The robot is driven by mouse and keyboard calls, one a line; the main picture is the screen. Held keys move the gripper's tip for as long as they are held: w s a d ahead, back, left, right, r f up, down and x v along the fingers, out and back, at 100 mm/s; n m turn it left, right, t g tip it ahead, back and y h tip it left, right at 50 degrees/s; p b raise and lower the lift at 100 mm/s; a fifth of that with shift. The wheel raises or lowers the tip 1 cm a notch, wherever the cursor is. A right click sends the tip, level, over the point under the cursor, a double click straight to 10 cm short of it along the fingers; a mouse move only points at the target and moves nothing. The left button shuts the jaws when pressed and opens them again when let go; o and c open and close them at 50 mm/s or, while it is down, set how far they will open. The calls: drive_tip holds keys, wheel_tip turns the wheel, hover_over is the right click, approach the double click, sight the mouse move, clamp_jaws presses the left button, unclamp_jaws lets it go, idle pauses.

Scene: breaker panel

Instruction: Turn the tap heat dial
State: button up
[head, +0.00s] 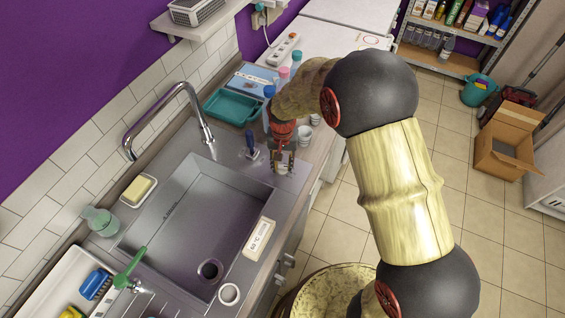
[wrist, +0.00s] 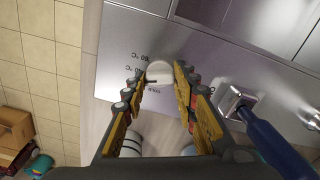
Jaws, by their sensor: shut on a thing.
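The tap heat dial (wrist: 158,70) is a pale round knob on the grey metal sink deck (wrist: 120,60), with printed °C marks beside it in the wrist view. My gripper (wrist: 160,78) points down at the deck with its yellow and black fingers on either side of the dial, shut on it. In the head view my gripper (head: 282,160) is at the back right corner of the sink, and its fingers hide most of the dial. The curved metal tap (head: 165,105) stands to the left of it.
A blue-handled lever (head: 251,145) stands close left of my gripper; its handle (wrist: 272,140) also shows in the wrist view. White cups (head: 304,134), bottles and a teal tray (head: 233,107) stand behind. The sink basin (head: 190,220) is empty. A green-handled lever (head: 130,268) is at the front left.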

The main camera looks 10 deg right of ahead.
sight(283, 166)
drive_tip(key=shift+m, duration=0.8)
drive_tip(key=o, duration=1.1)
drive_tip(key=shift+o, duration=0.3)
wheel_tip(283, 166, up, 12)
